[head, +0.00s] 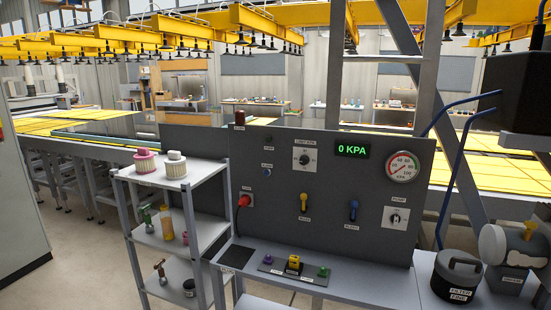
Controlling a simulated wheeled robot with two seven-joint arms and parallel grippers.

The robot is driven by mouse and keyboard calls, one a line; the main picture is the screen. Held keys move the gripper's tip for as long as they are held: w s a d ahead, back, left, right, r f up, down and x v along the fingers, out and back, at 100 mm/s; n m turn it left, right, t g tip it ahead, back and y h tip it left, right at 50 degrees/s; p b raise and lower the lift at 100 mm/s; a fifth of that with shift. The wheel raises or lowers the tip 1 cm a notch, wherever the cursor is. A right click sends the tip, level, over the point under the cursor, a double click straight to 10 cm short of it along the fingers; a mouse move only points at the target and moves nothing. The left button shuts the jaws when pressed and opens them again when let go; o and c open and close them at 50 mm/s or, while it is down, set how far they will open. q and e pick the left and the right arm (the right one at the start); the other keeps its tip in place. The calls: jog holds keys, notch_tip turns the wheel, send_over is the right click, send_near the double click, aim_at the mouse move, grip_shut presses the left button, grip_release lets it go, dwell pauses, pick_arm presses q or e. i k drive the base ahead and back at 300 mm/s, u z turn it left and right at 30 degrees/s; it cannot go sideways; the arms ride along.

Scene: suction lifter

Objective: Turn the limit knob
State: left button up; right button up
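The limit knob (304,158) is a dark knob on a white square plate, high on the grey control panel (270,195). A small label above it seems to read "LIMIT KPA". Its exact setting is too small to read. To its right, a green display (352,151) reads 0 KPA, and a round pressure gauge (402,167) sits beside that. Neither of my grippers shows in the head view, and nothing covers the knob.
Below the limit knob are a yellow lever (304,203), a blue lever (353,210) and a pump knob (395,218). A red knob (244,200) sits at left. A shelf cart (150,175) stands left of the panel. A filter canister (457,277) stands on the right.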

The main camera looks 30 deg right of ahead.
aim_at(304, 160)
jog(key=z, duration=0.45)
jog(key=i, duration=1)
jog(key=z, duration=0.7)
